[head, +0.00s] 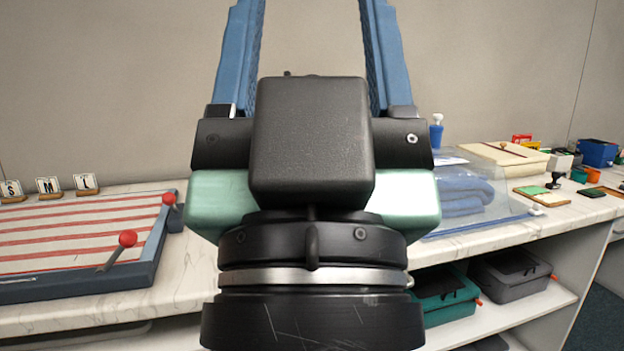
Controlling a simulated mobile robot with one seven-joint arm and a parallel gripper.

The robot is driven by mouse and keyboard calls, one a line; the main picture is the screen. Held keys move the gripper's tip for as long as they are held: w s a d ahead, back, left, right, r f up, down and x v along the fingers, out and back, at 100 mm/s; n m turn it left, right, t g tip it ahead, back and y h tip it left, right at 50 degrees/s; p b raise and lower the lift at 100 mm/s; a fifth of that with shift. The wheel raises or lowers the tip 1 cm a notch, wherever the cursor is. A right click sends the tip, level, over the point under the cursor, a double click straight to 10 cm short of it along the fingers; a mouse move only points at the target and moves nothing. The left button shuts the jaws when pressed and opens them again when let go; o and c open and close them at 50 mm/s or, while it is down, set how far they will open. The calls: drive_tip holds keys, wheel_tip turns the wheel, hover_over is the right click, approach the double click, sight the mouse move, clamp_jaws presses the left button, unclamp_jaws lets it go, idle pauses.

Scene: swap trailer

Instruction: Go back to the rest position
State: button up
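My gripper (312,60) fills the middle of the head view, seen from behind, with its two blue fingers pointing up. The fingers are wide apart, and only the plain wall shows between them. The fingertips run past the top edge of the view. The gripper's dark body hides the middle part of the counter (90,312).
A red-striped board (75,235) with red-knobbed levers (127,238) lies on the counter at left, with letter signs (48,186) behind. Cases (513,277) fill the shelf below.

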wheel_tip(320, 180, up, 30)
drive_tip(key=p, duration=2.8)
drive_tip(key=shift+r, duration=0.25)
